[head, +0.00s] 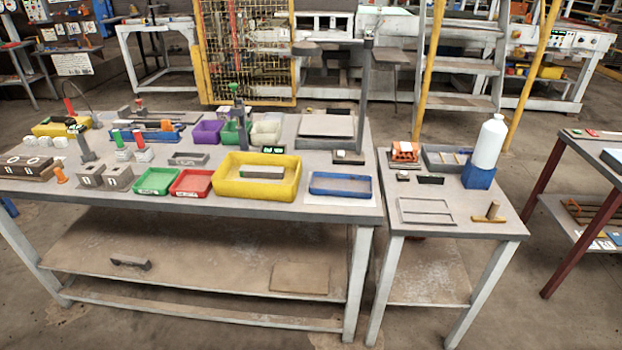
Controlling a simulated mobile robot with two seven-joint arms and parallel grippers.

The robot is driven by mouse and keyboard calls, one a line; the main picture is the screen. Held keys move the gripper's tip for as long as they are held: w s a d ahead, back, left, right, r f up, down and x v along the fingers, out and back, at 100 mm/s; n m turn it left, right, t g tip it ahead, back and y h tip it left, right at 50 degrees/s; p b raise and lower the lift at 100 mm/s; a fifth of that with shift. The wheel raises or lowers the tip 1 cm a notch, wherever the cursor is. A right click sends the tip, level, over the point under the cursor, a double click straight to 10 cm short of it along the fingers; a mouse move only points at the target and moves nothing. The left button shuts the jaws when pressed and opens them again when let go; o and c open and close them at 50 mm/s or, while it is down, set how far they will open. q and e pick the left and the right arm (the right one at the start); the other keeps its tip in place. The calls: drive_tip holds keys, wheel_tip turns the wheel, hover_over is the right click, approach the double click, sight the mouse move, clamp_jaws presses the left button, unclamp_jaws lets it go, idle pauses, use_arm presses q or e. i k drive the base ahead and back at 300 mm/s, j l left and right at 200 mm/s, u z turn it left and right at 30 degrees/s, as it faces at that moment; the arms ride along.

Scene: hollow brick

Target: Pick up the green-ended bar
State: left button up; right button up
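A short pale grey bar (262,172) lies lengthwise inside the yellow tray (255,190) near the front edge of the large workbench. It has a greenish tint, but it is too small to tell whether its ends are green. Neither of my grippers shows in the head view, and no arm is in the picture.
A green tray (157,181) and a red tray (191,183) sit left of the yellow tray, a blue tray (340,184) right of it. A purple bin (206,132) and a grey post (364,90) stand behind. A smaller table (455,225) adjoins on the right.

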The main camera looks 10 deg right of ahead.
sight(245, 171)
drive_tip(key=i+l+u, duration=0.1)
drive_tip(key=u, duration=0.85)
drive_tip(key=l+u, duration=0.3)
drive_tip(key=l, duration=0.15)
drive_tip(key=i+l+u, duration=0.1)
drive_tip(key=l+u, duration=0.25)
drive_tip(key=l, duration=0.15)
